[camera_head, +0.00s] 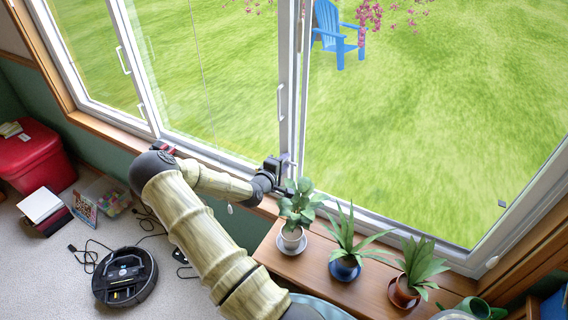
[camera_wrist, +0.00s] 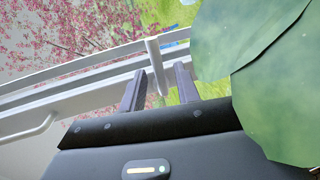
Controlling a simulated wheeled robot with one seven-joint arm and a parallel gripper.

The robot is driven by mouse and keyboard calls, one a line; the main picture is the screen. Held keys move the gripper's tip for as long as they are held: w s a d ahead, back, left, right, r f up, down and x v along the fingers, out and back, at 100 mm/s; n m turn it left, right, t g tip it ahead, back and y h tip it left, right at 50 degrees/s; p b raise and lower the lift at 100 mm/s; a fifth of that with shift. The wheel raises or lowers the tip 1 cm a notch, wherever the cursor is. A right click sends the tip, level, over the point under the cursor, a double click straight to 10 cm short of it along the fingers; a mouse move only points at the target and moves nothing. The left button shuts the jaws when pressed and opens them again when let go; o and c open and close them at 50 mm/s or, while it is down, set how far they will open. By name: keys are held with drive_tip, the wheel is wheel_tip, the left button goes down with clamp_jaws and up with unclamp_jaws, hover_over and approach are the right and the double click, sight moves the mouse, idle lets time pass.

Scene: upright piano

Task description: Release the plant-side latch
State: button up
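My gripper (camera_head: 283,168) is at the lower window frame, just left of the nearest plant. In the wrist view, my gripper (camera_wrist: 160,84) has two dark fingers standing apart. A narrow pale upright piece, which looks like the latch (camera_wrist: 154,60), stands at the gap between the fingertips. I cannot tell whether either finger touches it. In the head view this spot is mostly hidden by my gripper. Large green leaves (camera_wrist: 265,75) cover the right of the wrist view, close to the right finger.
Three potted plants stand on a wooden shelf (camera_head: 330,292): one in a white pot (camera_head: 292,238), one in a blue pot (camera_head: 345,268), one in a terracotta pot (camera_head: 403,292). A window handle (camera_head: 281,103) is above my gripper. A robot vacuum (camera_head: 125,277) and red box (camera_head: 35,155) are on the left.

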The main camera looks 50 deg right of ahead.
drive_tip(key=v, duration=1.7)
drive_tip(key=shift+a+b, duration=0.2)
drive_tip(key=shift+b, duration=0.15)
drive_tip(key=shift+r, duration=0.1)
